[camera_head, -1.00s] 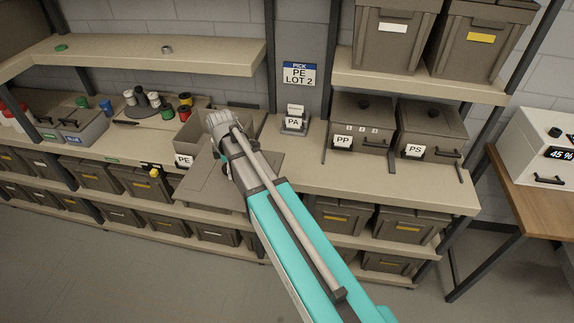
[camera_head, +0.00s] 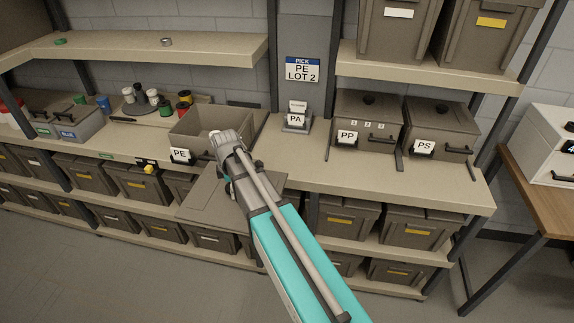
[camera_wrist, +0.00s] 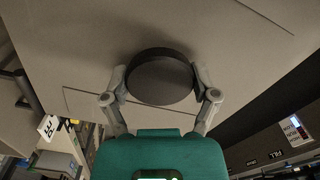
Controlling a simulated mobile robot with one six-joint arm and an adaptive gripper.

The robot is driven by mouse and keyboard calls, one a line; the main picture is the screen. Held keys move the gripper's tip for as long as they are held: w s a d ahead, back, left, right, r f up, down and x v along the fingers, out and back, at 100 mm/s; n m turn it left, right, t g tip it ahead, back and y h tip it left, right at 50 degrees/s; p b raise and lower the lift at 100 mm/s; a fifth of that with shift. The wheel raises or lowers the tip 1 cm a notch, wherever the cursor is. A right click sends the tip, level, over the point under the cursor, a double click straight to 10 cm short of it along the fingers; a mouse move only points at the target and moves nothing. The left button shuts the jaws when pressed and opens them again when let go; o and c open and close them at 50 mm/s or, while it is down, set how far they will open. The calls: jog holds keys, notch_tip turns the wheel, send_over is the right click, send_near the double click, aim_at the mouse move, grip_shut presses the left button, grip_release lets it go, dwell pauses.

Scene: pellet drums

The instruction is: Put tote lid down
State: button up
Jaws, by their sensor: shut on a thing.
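My gripper (camera_wrist: 163,90) is shut on the round dark knob (camera_wrist: 160,78) of the tote lid (camera_wrist: 80,40), one finger on each side. In the head view the flat brown lid (camera_head: 200,207) is held in front of the counter's front edge, below the open PE tote in the picture.
A PA label stand (camera_head: 296,120) stands right of the open tote. Lidded totes PP (camera_head: 365,122) and PS (camera_head: 440,128) stand farther right. Bare counter (camera_head: 285,155) lies between. Spools and small bins (camera_head: 75,122) are at left. An upper shelf (camera_head: 130,50) overhangs the back.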

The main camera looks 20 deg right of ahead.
notch_tip(320, 180, down, 7)
jog(key=b, duration=0.5)
jog(key=shift+r, duration=0.2)
jog(key=shift+d, duration=0.1)
